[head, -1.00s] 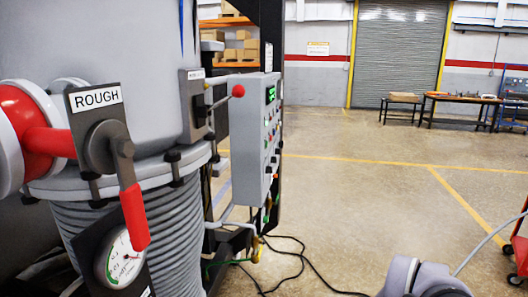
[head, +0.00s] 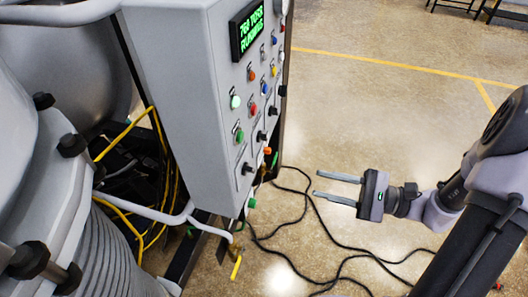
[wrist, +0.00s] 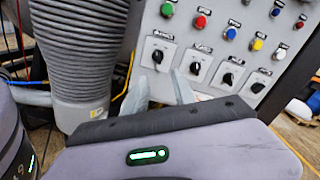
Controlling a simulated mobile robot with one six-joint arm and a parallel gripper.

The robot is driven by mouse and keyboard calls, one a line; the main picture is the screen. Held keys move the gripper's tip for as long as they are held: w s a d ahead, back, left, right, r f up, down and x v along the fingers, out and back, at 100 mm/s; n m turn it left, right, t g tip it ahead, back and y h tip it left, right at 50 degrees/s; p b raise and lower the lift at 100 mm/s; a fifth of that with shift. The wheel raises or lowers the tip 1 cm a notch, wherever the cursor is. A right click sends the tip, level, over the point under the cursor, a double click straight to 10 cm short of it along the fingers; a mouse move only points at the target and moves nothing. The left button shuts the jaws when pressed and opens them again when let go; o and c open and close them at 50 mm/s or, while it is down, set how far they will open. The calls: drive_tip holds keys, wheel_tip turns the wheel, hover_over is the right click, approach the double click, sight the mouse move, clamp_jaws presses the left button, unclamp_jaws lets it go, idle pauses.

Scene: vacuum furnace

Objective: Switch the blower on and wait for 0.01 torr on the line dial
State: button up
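The grey control panel (head: 190,90) stands left of centre in the head view. The line dial is out of view. My gripper (head: 316,184) is open and empty, right of the panel; its fingers (wrist: 158,85) point towards the switches.
Coloured buttons (head: 239,136) sit above the switches. Black cables (head: 300,228) lie on the floor below my gripper. A ribbed grey bellows (head: 110,255) and yellow wires (head: 125,220) are left of the panel.

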sight(254, 171)
drive_tip(key=b+x, duration=0.1)
drive_tip(key=x, duration=0.4)
drive_tip(key=b+x, duration=0.1)
drive_tip(key=x, duration=0.9)
drive_tip(key=shift+s+a+b, duration=0.15)
drive_tip(key=shift+a+b, duration=0.25)
drive_tip(key=shift+a, duration=0.1)
clamp_jaws()
